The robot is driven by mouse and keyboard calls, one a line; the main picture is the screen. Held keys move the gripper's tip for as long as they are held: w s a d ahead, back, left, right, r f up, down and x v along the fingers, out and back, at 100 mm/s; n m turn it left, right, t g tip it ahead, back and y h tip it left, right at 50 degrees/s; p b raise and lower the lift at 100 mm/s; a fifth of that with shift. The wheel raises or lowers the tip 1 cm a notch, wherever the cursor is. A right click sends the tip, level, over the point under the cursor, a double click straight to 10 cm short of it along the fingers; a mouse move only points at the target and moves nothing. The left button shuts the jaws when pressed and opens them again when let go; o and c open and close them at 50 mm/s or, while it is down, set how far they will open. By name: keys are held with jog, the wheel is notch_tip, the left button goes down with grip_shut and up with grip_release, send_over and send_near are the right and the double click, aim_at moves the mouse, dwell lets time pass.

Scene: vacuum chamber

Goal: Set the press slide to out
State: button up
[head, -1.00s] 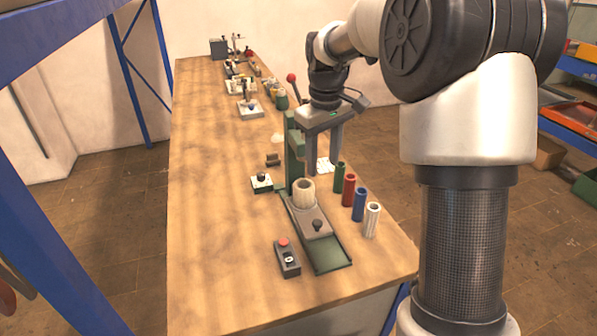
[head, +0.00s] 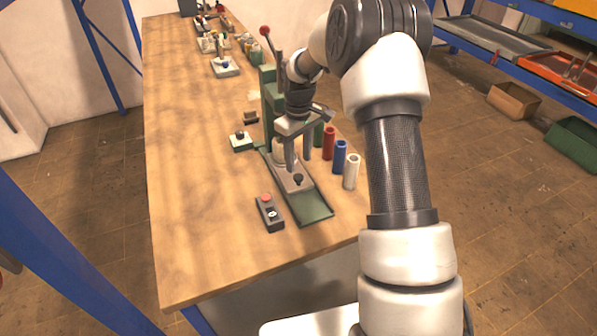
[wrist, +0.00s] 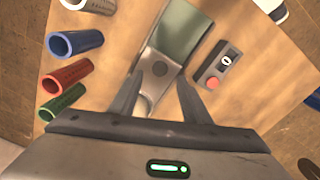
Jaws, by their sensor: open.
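The press (head: 270,100) is green with a red-knobbed lever and stands near the right edge of the bench. Its slide (head: 293,181) is a grey plate with a dark knob (head: 298,179), on a green base track (head: 314,208) whose front end is bare. A cream cylinder (head: 279,150) sits at the rear of the slide, partly hidden by my gripper. My gripper (head: 298,163) is open, pointing down above the slide, behind the knob.
Green, red (head: 329,143), blue (head: 340,157) and white (head: 351,172) tubes stand right of the press. A control box (head: 269,213) with a red button lies left of the track. The bench's left side is clear.

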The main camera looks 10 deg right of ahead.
aim_at(299, 176)
notch_tip(299, 176, down, 6)
dwell(0.4)
grip_shut()
